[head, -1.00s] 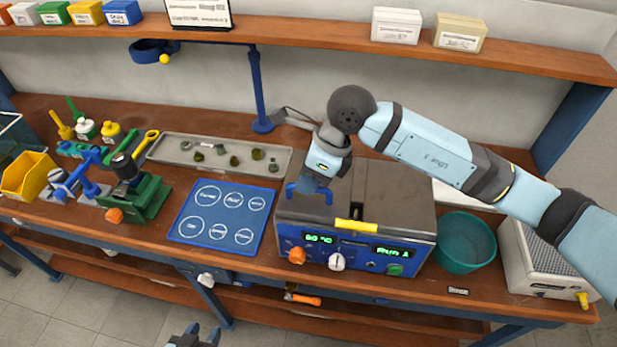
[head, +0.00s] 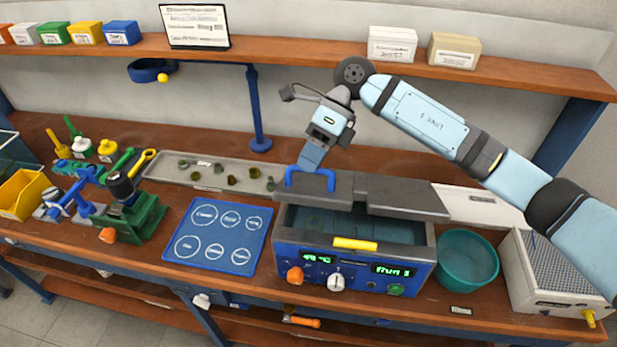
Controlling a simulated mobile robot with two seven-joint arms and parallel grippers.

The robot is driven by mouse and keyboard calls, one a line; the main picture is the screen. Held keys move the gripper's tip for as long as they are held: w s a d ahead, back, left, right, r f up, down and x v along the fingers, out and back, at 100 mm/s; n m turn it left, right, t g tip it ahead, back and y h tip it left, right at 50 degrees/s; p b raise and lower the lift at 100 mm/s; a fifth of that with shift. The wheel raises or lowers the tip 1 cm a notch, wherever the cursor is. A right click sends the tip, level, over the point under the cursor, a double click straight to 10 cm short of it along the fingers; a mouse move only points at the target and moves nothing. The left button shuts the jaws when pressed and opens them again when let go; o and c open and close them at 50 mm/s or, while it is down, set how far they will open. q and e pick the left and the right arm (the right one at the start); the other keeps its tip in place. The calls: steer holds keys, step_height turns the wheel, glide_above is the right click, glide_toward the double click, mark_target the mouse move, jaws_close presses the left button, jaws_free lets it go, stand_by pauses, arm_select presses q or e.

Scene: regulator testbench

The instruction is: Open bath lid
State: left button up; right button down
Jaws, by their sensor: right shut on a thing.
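The blue bath (head: 350,282) stands at the front of the bench, with green displays and several knobs on its front panel. Its grey lid (head: 408,198) sits towards the back of the bath, and the blue-grey inside (head: 385,228) shows in front of it. A blue handle (head: 331,182) is on the left part of the lid. My right gripper (head: 309,168) reaches down from above and is shut on this handle. The exact tilt of the lid is hard to tell. My left gripper is out of view.
A teal bucket (head: 468,258) stands close to the bath's right side, with a grey perforated box (head: 560,270) beyond it. A blue mat (head: 218,236) lies left, below a tray (head: 215,172) of small parts. A shelf (head: 300,58) runs behind.

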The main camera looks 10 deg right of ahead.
steer(key=shift+w+d+r+g, duration=0.1)
steer(key=shift+w+r+g, duration=0.15)
steer(key=shift+w, duration=0.2)
steer(key=shift+w+d+r+b, duration=0.25)
steer(key=shift+w+r+b, duration=0.25)
steer(key=shift+w+b, duration=0.15)
